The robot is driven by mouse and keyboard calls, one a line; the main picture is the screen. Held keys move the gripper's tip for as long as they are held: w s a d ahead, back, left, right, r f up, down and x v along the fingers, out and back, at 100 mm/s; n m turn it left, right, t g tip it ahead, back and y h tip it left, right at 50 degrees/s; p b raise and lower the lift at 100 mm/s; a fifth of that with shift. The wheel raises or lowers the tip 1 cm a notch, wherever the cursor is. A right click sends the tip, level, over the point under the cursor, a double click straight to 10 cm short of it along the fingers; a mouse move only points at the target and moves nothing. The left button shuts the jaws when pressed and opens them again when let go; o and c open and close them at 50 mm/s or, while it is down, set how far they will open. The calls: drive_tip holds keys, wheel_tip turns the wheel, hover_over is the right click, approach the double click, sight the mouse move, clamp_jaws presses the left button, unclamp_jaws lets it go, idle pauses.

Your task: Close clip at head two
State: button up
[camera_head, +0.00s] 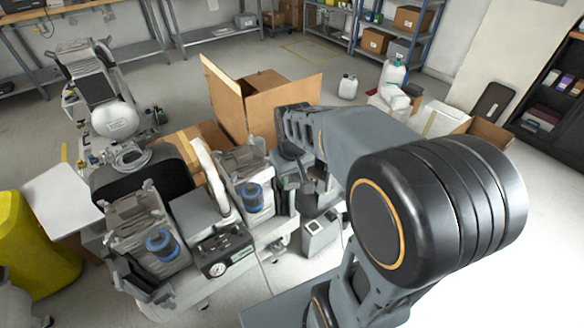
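A dental compressor unit stands at the lower left. It has two grey heads: the near left head (143,233) and the right head (245,172). Each carries a blue cylinder, one on the left head (163,246) and one on the right head (253,198). Which is head two cannot be told. The clips are too small to make out clearly. My arm reaches in from the right, and its wrist end is just right of the right head. My gripper (291,172) points down there, small and partly hidden; its fingers cannot be read, nor whether it touches anything.
A black gauge box (224,252) sits at the unit's front between the heads. An open cardboard box (260,105) stands behind. A second machine with a white tank (114,120) is at the left, a yellow bin (30,250) at the far left.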

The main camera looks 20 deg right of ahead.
drive_tip(key=shift+s+r, duration=0.15)
drive_tip(key=shift+s, duration=0.05)
idle(0.3)
drive_tip(key=n+g+b, duration=0.1)
drive_tip(key=n+b, duration=1.3)
drive_tip(key=b, duration=0.1)
hover_over(291, 184)
wheel_tip(291, 184, down, 12)
wheel_tip(291, 184, down, 13)
drive_tip(key=b, duration=0.4)
drive_tip(key=shift+b, duration=0.35)
